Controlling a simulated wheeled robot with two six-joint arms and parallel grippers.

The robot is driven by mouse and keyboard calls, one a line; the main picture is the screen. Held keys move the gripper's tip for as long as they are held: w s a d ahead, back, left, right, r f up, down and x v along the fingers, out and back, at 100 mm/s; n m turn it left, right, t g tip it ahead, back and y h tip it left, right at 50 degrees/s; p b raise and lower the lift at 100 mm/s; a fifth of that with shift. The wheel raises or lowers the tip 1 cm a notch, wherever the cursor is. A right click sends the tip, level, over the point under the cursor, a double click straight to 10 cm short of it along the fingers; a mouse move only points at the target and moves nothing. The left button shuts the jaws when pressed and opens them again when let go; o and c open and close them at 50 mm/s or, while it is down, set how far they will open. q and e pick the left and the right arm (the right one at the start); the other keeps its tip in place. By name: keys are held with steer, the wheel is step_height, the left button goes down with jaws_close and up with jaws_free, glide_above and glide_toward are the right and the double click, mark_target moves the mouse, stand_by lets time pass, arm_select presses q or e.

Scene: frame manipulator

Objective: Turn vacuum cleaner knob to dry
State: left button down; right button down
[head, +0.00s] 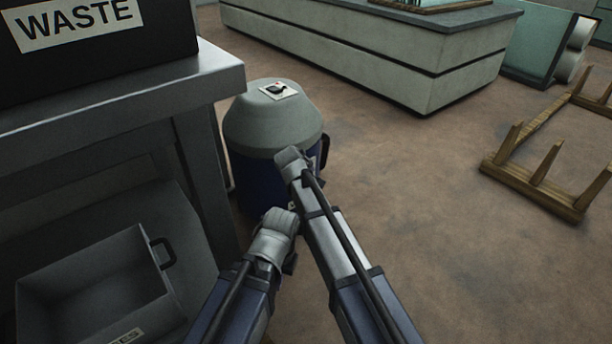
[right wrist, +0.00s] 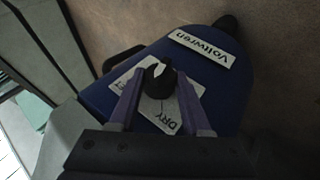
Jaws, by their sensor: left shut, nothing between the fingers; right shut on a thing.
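The vacuum cleaner has a grey domed lid (head: 262,128) and a blue body (head: 250,180), standing on the floor in the head view. Its black knob (right wrist: 156,84) sits on a white plate (right wrist: 170,122) in the right wrist view. The word DRY is on the plate below right of the knob. The knob's white mark is on its upper left side, away from DRY. My right gripper (right wrist: 157,98) is shut on the knob, one finger on each side. Its fingers are hidden in the head view. My left gripper (head: 291,207) is shut and empty, in front of the blue body.
A grey bench (head: 120,95) with a black waste bin (head: 95,60) stands close on the left. A grey open box (head: 90,275) is below it. A long low cabinet (head: 370,60) stands behind. A wooden frame (head: 535,190) lies at right. The floor between is clear.

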steer(key=shift+c, duration=1.8)
jaws_free()
steer(key=shift+r, duration=0.1)
step_height(320, 180, up, 10)
steer(key=p, duration=1)
